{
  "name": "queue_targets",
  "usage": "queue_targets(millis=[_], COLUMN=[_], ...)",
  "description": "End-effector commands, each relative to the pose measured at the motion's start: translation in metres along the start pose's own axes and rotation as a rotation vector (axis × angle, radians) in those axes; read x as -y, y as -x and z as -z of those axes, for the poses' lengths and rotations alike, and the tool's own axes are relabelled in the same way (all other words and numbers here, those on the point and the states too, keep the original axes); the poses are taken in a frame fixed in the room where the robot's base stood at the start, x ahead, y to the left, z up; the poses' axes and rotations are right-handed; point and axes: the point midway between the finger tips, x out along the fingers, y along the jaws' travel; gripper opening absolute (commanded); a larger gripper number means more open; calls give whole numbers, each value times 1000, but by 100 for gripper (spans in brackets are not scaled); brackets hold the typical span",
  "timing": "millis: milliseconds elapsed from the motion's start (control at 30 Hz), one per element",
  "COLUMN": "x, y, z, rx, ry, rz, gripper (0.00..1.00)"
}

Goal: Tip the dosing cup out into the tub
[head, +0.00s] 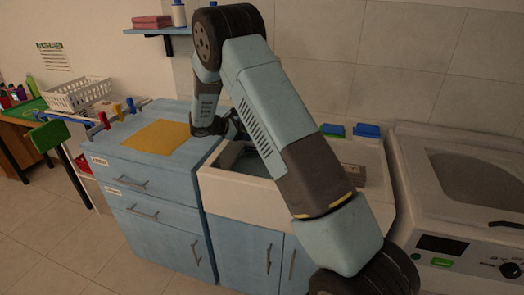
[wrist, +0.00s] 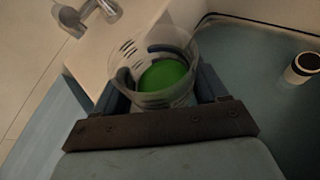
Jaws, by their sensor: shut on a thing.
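The dosing cup (wrist: 152,98) is clear plastic with dark marks on its wall. It shows in the wrist view with green contents inside. My gripper (wrist: 162,88) is shut on it, one blue finger on each side. The cup looks roughly upright, with its mouth open towards the camera. In the head view my gripper (head: 234,127) is over the back left of the white sink, and my arm hides the cup. A blue-grey basin floor (wrist: 262,95) lies to the right in the wrist view; I cannot tell whether it is the tub.
A metal tap (wrist: 88,14) is close at the upper left in the wrist view. A short white-rimmed cylinder (wrist: 303,68) stands in the basin. Left of the sink (head: 222,186) is a blue cabinet with a yellow mat (head: 157,135); a white machine (head: 465,190) stands right.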

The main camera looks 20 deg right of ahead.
Motion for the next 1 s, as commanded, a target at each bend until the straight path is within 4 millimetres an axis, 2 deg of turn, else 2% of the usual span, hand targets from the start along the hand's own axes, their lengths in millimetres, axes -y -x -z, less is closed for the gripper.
queue_targets(millis=[700, 1000], x=[30, 32], y=[-11, -10], z=[6, 6], rx=[-90, -102], ry=[-307, -343], rz=[-130, -145], gripper=[36, 36])
